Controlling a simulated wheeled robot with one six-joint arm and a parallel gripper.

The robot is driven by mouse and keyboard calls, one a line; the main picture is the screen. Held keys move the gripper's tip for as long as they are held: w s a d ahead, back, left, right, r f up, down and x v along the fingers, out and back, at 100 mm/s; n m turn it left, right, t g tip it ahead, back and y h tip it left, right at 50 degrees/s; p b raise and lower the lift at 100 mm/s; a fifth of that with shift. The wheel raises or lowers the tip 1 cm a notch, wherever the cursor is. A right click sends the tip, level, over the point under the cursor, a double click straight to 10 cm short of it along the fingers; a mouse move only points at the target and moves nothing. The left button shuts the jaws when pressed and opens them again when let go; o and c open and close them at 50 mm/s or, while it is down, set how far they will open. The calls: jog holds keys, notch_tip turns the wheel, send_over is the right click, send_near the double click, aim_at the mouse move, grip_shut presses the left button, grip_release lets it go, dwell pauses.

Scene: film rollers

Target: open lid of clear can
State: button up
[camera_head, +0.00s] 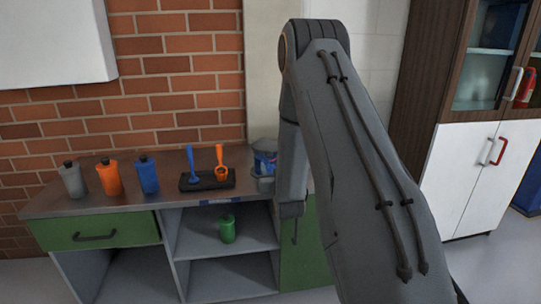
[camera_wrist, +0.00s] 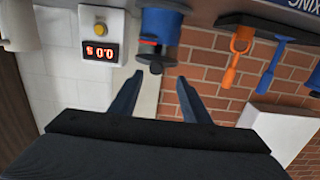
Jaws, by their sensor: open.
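The can (camera_head: 264,158) stands at the right end of the counter, partly hidden behind my arm in the head view. It looks blue and partly see-through. In the wrist view, which is upside down, the can (camera_wrist: 160,27) is at the top centre, with a dark knob (camera_wrist: 156,67) on its lid end. My gripper (camera_wrist: 160,77) is open and empty. Its two fingertips lie on either side of the knob in the picture; I cannot tell whether they are level with it or touch it.
A black holder (camera_head: 207,181) with a blue and an orange tool stands left of the can. Grey (camera_head: 73,180), orange (camera_head: 109,177) and blue (camera_head: 147,175) bottles stand farther left. A timer box (camera_wrist: 101,34) is beside the can. A brick wall (camera_head: 180,90) backs the counter.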

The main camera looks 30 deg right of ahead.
aim_at(269, 154)
jog(key=shift+t, duration=0.3)
jog(key=x, duration=0.2)
jog(key=p+x, duration=0.1)
jog(key=x, duration=0.2)
jog(key=p+x, duration=0.1)
jog(key=x, duration=0.2)
jog(key=shift+s+d+r, duration=0.1)
jog(key=shift+d+r, duration=0.15)
jog(key=shift+d, duration=0.1)
grip_shut()
